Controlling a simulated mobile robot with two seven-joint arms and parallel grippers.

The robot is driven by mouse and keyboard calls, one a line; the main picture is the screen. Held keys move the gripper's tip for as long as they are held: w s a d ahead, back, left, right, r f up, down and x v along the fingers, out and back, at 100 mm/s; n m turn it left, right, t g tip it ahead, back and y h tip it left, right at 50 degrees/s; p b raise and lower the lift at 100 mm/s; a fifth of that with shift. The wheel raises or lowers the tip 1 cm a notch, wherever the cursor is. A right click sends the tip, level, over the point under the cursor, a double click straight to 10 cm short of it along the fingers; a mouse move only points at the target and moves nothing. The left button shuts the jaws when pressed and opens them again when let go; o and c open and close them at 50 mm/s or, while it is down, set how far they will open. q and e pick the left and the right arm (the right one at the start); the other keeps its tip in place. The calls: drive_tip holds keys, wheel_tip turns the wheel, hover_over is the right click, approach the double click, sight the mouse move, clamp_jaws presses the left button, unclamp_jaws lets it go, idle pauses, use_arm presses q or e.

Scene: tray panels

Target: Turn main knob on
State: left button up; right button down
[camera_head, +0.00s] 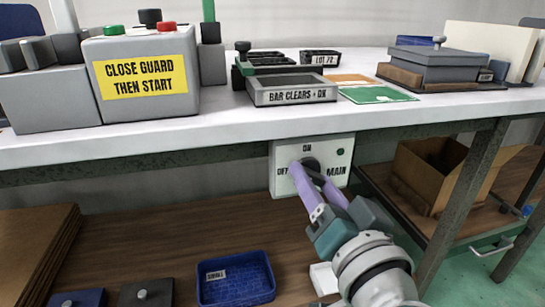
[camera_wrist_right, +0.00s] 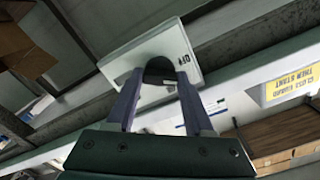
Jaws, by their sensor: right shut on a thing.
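The main knob (camera_head: 312,165) is a dark round knob on a pale switch panel (camera_head: 341,153) under the table's front edge. The panel is lettered ON at the top, OFF at the left and MAIN at the right. My right gripper (camera_head: 314,176) reaches up from below, its purple fingers at the knob and shut on it. In the right wrist view the fingers sit on both sides of the dark knob (camera_wrist_right: 159,70), with the panel (camera_wrist_right: 184,45) behind. The fingers partly hide the knob, so I cannot tell which way it points. My left gripper is not in view.
A grey box with a yellow sign (camera_head: 146,77), a tray marked BAR CLEARS (camera_head: 292,97) and green and orange cards stand on the white tabletop (camera_head: 225,120). Below are a blue basket (camera_head: 236,278), an open cardboard box (camera_head: 420,188) and a table leg (camera_head: 470,180) right of the panel.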

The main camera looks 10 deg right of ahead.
drive_tip(key=m, duration=0.5)
drive_tip(key=shift+m, duration=0.3)
drive_tip(key=m+b, duration=0.1)
drive_tip(key=m, duration=0.4)
drive_tip(key=shift+m, duration=0.3)
drive_tip(key=shift+c, duration=1.4)
unclamp_jaws()
drive_tip(key=s+p, duration=0.1)
drive_tip(key=s, duration=0.9)
drive_tip(key=shift+d, duration=0.15)
